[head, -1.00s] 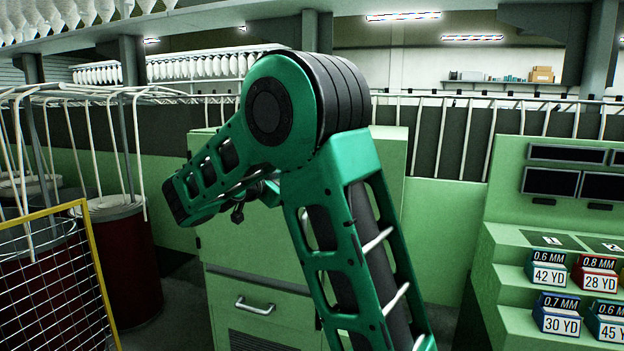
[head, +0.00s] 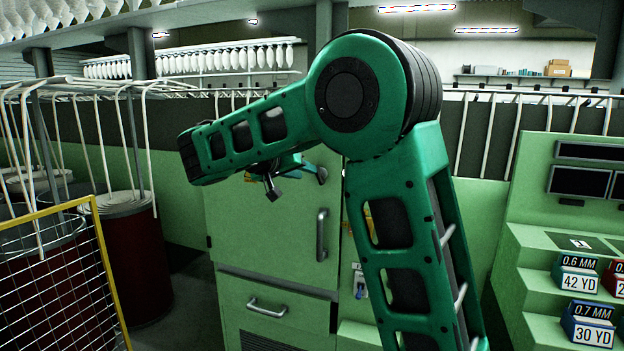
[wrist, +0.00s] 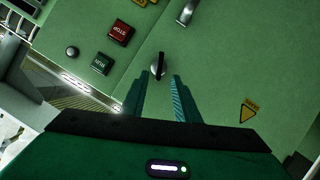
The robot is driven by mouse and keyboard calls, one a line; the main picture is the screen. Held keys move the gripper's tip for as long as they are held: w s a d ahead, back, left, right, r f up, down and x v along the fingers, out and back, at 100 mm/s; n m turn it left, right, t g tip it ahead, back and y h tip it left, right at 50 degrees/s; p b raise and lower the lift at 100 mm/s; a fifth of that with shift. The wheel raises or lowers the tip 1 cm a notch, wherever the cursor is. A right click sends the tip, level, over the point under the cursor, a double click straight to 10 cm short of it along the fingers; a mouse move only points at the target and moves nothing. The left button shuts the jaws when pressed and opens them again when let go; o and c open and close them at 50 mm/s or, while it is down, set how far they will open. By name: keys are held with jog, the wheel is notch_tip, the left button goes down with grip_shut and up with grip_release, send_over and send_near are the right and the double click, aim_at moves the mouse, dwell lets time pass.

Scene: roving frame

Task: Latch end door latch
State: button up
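In the wrist view, a small dark turn latch (wrist: 158,66) with a pale edge sits on a green panel. It stands just beyond the fingertips of my gripper (wrist: 158,88), roughly midway between them. The two teal fingers are apart with nothing held. I cannot tell whether the latch touches either finger. In the head view, the green cabinet door (head: 262,225) appears closed and has a vertical metal handle (head: 322,235). My arm hides the latch there and most of the gripper.
A yellow-edged mesh guard (head: 65,265) stands left. A stepped stand (head: 535,265) with labelled boxes is right.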

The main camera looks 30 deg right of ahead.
aim_at(317, 175)
jog(key=x, duration=0.8)
jog(key=shift+w+d, duration=0.1)
jog(key=shift+d, duration=0.05)
jog(key=shift+c, duration=0.3)
grip_shut()
